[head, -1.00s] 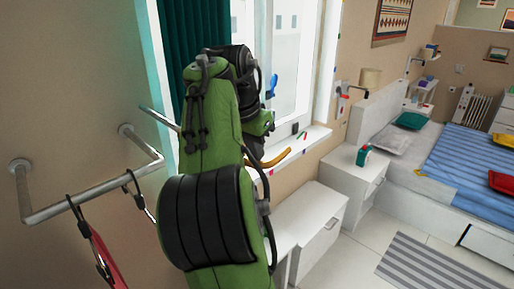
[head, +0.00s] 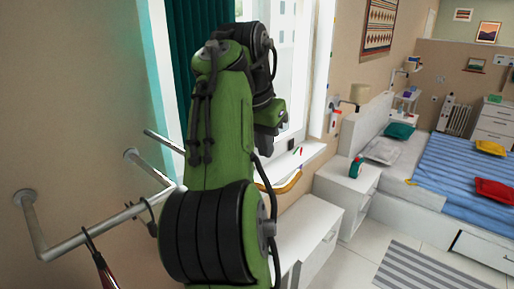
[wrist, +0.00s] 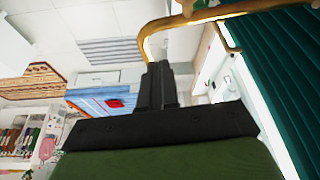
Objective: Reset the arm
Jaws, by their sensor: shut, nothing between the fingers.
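My arm (head: 222,130) stands folded upright in the middle of the head view, in front of the window. My gripper (wrist: 157,82) shows in the wrist view with its two dark fingers together and nothing between them. A curved golden bar (wrist: 190,20) passes close by the fingertips in that view; I cannot tell whether they touch. In the head view the fingers are not clearly visible behind the arm.
A metal rail (head: 100,232) with hooks is on the wall at left. A green curtain (head: 207,25) hangs behind the arm. A white nightstand (head: 345,187) and a bed (head: 465,165) are at right. Floor around the striped rug (head: 425,268) is clear.

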